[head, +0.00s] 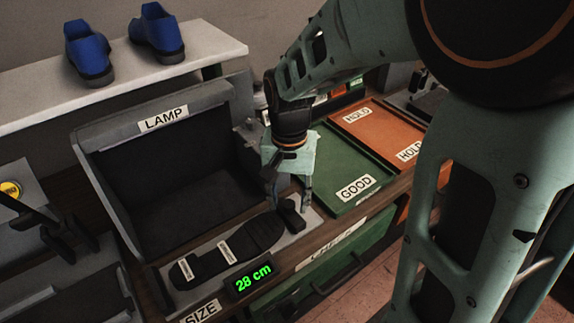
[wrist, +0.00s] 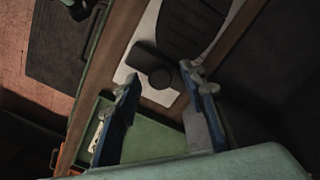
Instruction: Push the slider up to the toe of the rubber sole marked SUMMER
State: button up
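A black rubber sole (head: 243,244) lies on the light plate of the size gauge, with two small white labels whose lettering I cannot read. The dark slider (head: 291,216) stands at the sole's right end, very close to it. I cannot tell whether they touch. In the wrist view, the slider (wrist: 147,62) with its round knob shows beside the dark sole (wrist: 190,25). My gripper (head: 289,200) is above the slider, fingers pointing down. In the wrist view, my gripper (wrist: 156,83) has its fingers wide apart, with the knob between them and nothing clamped.
A green display (head: 249,280) reads 28 cm in front of the sole. A green GOOD tray (head: 345,185) and orange HOLD trays (head: 378,130) lie right. Blue shoes (head: 88,52) stand on the shelf.

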jog(key=c, duration=0.8)
jog(key=shift+s+a, duration=0.55)
jog(key=shift+a, duration=0.25)
jog(key=o, duration=0.8)
jog(key=shift+a, duration=0.1)
jog(key=shift+r, duration=0.55)
notch_tip(320, 180, up, 11)
